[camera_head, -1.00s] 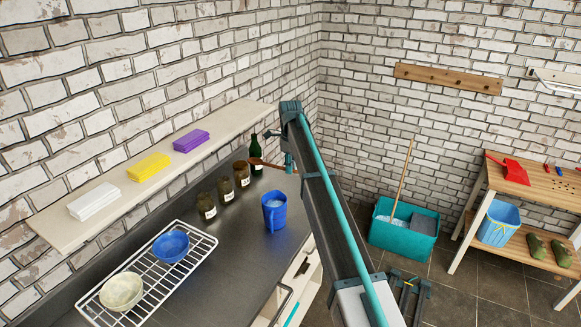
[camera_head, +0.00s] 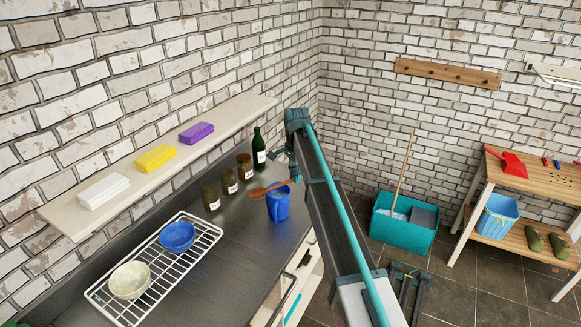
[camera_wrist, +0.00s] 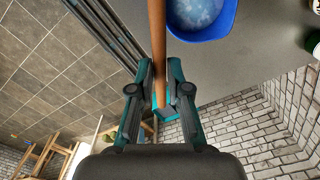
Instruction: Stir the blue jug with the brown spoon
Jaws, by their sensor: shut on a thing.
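The blue jug (camera_head: 279,208) stands upright on the dark counter near its front edge. In the wrist view the jug (camera_wrist: 232,22) shows at the top right, with pale bluish contents. The brown spoon (camera_head: 262,190) is held roughly level at the height of the jug's rim, its bowl end pointing left past the jug. My gripper (camera_wrist: 160,108) is shut on the spoon handle (camera_wrist: 157,45), which runs up out of the wrist view beside the jug. In the head view my gripper (camera_head: 294,177) is small and partly hidden by my arm.
Several dark jars (camera_head: 229,182) and a green bottle (camera_head: 259,150) stand along the counter's back. A wire rack (camera_head: 203,238) holds a blue bowl (camera_head: 177,236) and a cream bowl (camera_head: 130,280). A shelf (camera_head: 75,220) with folded cloths runs above. Bare counter lies left of the jug.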

